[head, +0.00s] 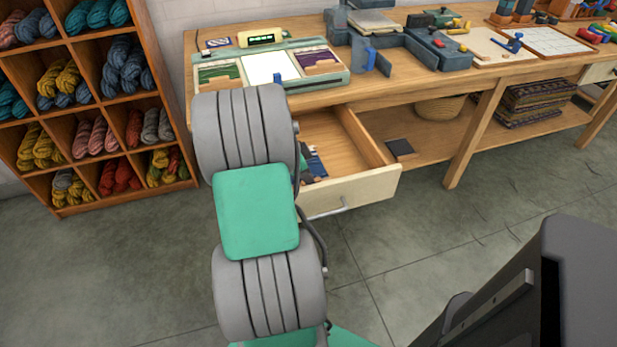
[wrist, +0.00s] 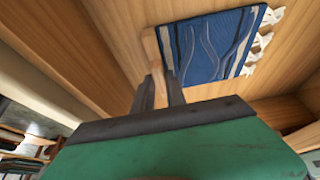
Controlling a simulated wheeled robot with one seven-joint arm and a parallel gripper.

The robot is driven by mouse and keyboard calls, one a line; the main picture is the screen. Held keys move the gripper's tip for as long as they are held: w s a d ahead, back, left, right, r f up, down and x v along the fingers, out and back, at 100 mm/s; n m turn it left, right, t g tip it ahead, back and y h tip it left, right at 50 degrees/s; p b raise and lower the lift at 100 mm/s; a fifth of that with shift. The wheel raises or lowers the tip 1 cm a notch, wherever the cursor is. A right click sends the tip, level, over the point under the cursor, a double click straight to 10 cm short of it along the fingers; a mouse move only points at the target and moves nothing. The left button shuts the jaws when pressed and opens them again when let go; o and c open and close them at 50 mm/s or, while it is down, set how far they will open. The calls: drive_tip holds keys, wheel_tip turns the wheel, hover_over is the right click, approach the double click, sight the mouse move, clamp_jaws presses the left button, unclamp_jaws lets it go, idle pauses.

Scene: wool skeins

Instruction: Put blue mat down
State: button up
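The blue mat (wrist: 212,48) has pale wavy lines, light stripes at one end and white tassels at the other. In the wrist view it is above my gripper (wrist: 160,84), against a wooden surface. The fingers are close together on either side of a tan bar (wrist: 152,50) at the mat's striped end, and appear shut on it. In the head view, part of the blue mat (head: 317,166) shows inside the open drawer (head: 345,190), beside my arm. My arm hides most of it and the gripper. Whether the mat touches the drawer floor is unclear.
The drawer hangs under a wooden workbench (head: 400,85) carrying a green tray (head: 340,82), blue-grey fixtures and boards. A dark square (head: 399,147) lies on the lower shelf, near a basket (head: 440,107) and folded textiles (head: 535,100). A yarn shelf (head: 85,115) stands left. Bare floor lies in front.

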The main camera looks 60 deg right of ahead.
drive_tip(key=o, duration=0.4)
drive_tip(key=shift+o, duration=0.2)
drive_tip(key=shift+w+r, duration=0.1)
drive_tip(key=shift+r, duration=0.35)
drive_tip(key=p+v, duration=0.2)
drive_tip(key=v, duration=0.9)
drive_tip(key=w+a+r+n+t, duration=0.1)
drive_tip(key=w+a+n+t, duration=0.1)
drive_tip(key=w+a+n, duration=0.5)
drive_tip(key=w+a+n+t, duration=0.25)
drive_tip(key=a+n, duration=0.75)
drive_tip(key=a, duration=0.8)
drive_tip(key=s+a+f+n+y, duration=0.1)
drive_tip(key=s+a+n+y, duration=0.2)
drive_tip(key=a+n, duration=0.7)
drive_tip(key=a+t, duration=0.1)
drive_tip(key=a, duration=0.4)
drive_tip(key=shift+s+a+f, duration=0.15)
drive_tip(key=shift+s+f, duration=0.05)
drive_tip(key=shift+f, duration=0.2)
